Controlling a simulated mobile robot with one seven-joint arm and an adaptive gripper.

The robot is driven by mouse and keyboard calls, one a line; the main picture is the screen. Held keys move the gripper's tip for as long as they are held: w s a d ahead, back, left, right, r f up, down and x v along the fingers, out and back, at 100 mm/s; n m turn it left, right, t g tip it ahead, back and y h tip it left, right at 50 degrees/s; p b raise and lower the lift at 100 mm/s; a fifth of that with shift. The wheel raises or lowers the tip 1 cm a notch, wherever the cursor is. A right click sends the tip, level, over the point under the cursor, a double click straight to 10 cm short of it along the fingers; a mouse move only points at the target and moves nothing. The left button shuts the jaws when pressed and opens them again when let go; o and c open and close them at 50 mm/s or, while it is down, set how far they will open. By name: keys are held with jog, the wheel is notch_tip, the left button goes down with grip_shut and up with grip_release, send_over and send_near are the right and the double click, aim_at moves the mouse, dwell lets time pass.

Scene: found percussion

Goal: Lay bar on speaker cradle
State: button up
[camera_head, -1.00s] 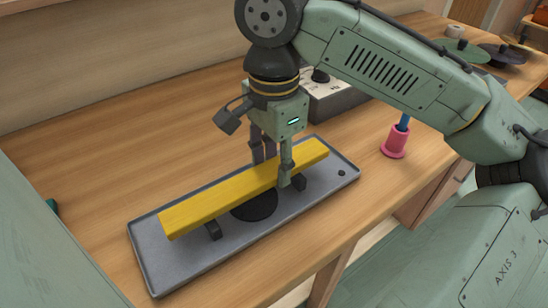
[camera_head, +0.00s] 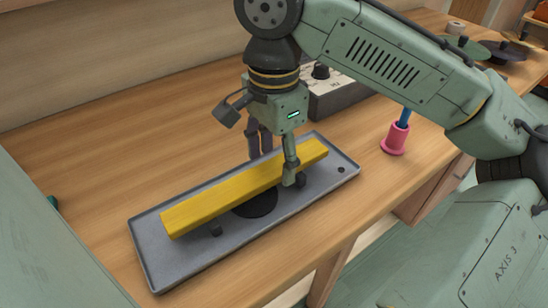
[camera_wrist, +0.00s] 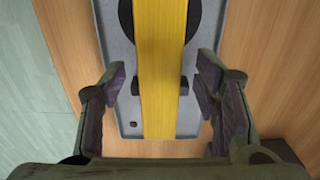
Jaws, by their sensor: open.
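The yellow bar (camera_head: 235,190) lies lengthwise over the grey speaker cradle tray (camera_head: 150,250), resting on dark supports (camera_head: 215,230) above a round black speaker (camera_head: 256,205). In the wrist view the bar (camera_wrist: 162,80) runs straight between my fingers, with the tray (camera_wrist: 110,60) below it. My gripper (camera_head: 275,165) is open around the bar's right part, one finger on each side. The wrist view shows a gap between the bar and each finger of my gripper (camera_wrist: 162,100). Part of the far support is hidden behind the near finger.
A pink holder (camera_head: 395,139) with a blue stick stands to the right on the wooden bench (camera_head: 90,150). A dark box with a knob (camera_head: 345,98) stands behind my gripper. Green and dark discs (camera_head: 503,51) lie at the back right.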

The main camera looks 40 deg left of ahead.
notch_tip(320, 180, up, 12)
dwell(0.3)
dwell(1.1)
jog(key=shift+s+a, duration=0.1)
dwell(0.3)
